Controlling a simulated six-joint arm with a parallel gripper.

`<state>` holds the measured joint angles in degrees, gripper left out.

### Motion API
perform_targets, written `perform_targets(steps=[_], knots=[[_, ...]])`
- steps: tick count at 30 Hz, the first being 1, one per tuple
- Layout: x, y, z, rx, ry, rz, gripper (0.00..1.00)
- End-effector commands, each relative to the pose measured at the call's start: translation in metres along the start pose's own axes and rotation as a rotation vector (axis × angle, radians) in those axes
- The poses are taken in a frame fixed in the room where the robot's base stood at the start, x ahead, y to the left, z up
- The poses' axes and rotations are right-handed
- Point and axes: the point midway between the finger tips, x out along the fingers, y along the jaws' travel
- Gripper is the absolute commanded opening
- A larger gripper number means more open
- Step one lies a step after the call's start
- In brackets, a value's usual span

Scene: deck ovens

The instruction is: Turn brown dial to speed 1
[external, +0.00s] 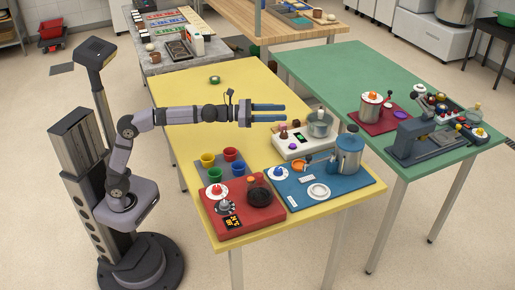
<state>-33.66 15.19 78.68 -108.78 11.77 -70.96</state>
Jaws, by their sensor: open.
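My gripper (270,112) is open and empty. Its two blue fingers point right, above the yellow table, and appear in front of the far end of a white appliance. The white appliance (291,150) carries a small brownish-pink knob (283,131), a small dark panel with a green mark, and a grey metal pot (320,125). The knob may be the brown dial; it is too small to read its marks or setting. It shows just below and right of the gripper, apart from the fingers.
A red unit (246,219) with dials and a dark round vessel stands at the front. A blue board (340,202) holds a blue pot (349,155). Coloured cups (208,159) stand nearby. The far yellow tabletop is mostly clear. A green table (330,67) with machines stands right.

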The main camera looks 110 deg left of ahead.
Motion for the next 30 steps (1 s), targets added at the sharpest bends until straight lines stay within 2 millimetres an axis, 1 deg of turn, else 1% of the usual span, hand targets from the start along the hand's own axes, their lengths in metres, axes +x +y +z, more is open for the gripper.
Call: perform_targets(steps=[3,7,20,26,30], knots=[[0.000,-0.001,-0.013,-0.002,0.004,-0.002,0.45],[0.000,-0.001,-0.022,0.000,0.002,-0.003,0.45],[0.000,0.000,-0.033,0.002,0.000,0.000,0.45],[0.000,0.000,-0.054,0.000,0.000,-0.001,0.45],[0.000,0.000,-0.077,0.001,0.002,0.000,0.45]])
